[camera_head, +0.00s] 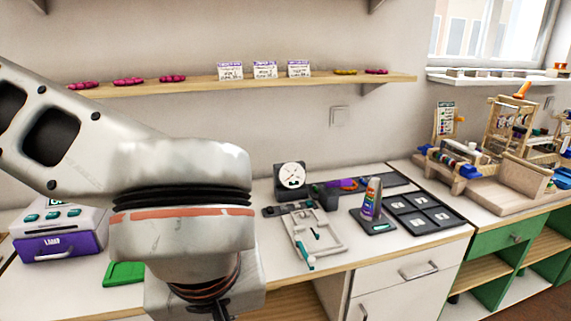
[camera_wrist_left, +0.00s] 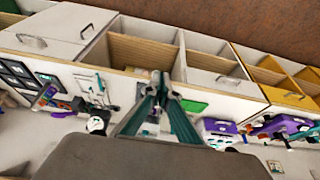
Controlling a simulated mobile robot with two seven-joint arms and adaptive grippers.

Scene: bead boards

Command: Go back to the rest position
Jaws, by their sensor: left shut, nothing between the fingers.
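My left arm (camera_head: 180,205) comes in from the left in the head view and reaches down past the bottom edge. It covers the left middle of the counter. My left gripper (camera_wrist_left: 161,80) shows in the left wrist view, with its teal fingers together and nothing between them. The fingers are in front of the counter's edge and the open wooden shelf space below it. The gripper's tips are out of sight in the head view. My right gripper is in neither view.
The white counter (camera_head: 372,256) holds a grey frame (camera_head: 318,239), a dial device (camera_head: 290,177), a bottle (camera_head: 372,197) and a dark compartment tray (camera_head: 445,216). Wooden racks (camera_head: 512,125) stand at right.

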